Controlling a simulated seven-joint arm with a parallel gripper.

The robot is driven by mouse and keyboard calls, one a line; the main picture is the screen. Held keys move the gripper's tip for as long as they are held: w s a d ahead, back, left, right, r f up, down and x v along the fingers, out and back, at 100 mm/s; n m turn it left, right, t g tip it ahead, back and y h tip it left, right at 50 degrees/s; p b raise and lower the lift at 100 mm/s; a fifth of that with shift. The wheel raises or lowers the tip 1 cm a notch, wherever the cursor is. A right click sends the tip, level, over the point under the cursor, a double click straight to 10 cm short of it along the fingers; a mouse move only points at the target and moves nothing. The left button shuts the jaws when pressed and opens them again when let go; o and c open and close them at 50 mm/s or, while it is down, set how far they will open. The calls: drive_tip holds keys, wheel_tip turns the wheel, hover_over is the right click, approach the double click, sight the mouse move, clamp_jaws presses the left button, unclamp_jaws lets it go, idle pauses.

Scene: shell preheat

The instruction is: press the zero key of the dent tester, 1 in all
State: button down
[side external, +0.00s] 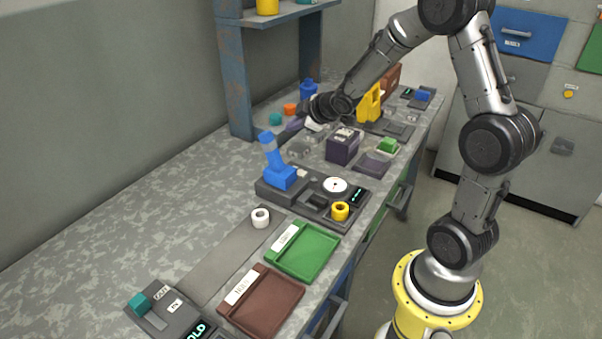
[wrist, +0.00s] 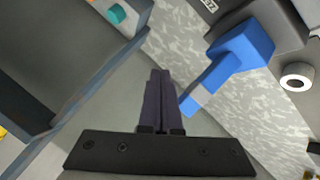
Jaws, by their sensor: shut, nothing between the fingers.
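The unit that appears to be the dent tester (side external: 300,200) has a dark grey base, a blue upright (side external: 270,150), a white round dial and a lit display; it stands mid-bench in the side view. In the wrist view the blue upright (wrist: 240,50) lies right of my fingers, and a partly cut-off label (wrist: 208,5) shows on dark grey at the top edge. I cannot make out the zero key for certain. My gripper (side external: 291,127) is shut and empty, above the bench behind the tester; its fingers (wrist: 158,75) touch nothing that I can see.
A green tray (side external: 305,252) and a brown tray (side external: 270,305) lie in front. A purple block (side external: 342,147) and a blue-grey shelf post (side external: 238,80) stand near my gripper. The left bench is clear.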

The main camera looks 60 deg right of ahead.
drive_tip(key=g, duration=0.1)
hover_over(304, 174)
wheel_tip(304, 174, down, 4)
drive_tip(key=shift+f+m, duration=0.25)
drive_tip(key=shift+m, duration=0.15)
drive_tip(key=shift+f, duration=4.4)
drive_tip(key=shift+f, duration=0.1)
drive_tip(key=shift+f, duration=0.3)
